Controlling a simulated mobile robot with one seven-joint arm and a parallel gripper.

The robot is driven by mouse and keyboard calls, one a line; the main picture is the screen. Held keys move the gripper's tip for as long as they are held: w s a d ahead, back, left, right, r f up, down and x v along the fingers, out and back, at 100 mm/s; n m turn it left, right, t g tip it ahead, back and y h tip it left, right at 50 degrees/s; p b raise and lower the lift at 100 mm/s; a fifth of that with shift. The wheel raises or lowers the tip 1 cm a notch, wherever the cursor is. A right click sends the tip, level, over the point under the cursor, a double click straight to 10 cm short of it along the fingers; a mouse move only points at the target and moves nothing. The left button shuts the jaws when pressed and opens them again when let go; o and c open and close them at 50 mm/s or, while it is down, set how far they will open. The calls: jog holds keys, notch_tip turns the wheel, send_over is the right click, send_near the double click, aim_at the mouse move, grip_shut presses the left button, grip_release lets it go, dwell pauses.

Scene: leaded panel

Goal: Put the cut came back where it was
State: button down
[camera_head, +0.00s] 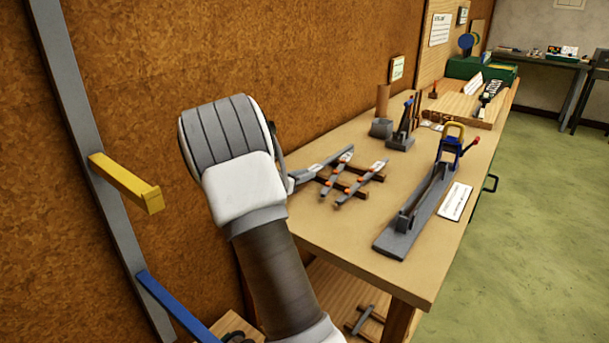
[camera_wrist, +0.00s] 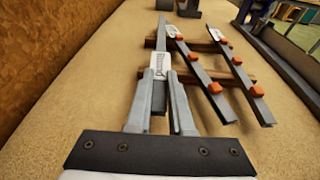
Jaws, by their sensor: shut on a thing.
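The cut came is a grey metal strip with a white label (camera_wrist: 157,62), shut between the two fingers of my gripper (camera_wrist: 161,80). Its far end points away from me, over the left ends of a rack's dark wooden bars (camera_wrist: 205,47). I cannot tell whether it touches them. Two other labelled grey cames lie across the bars to its right, a middle one (camera_wrist: 194,63) and a right one (camera_wrist: 245,80), with orange pieces beside them. In the head view, the held came (camera_head: 326,158) shows left of the rack, and my white wrist hides most of my gripper.
A grey channel-shaped tool (camera_head: 410,215) with a blue and yellow upright end stands right of the rack, beside a white card (camera_head: 455,202). Holders and a wooden post (camera_head: 382,100) stand behind. The cork wall (camera_head: 330,60) borders the left. The bench's front corner (camera_head: 400,280) is clear.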

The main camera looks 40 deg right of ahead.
jog(key=c, duration=0.8)
grip_release()
jog(key=shift+r, duration=0.1)
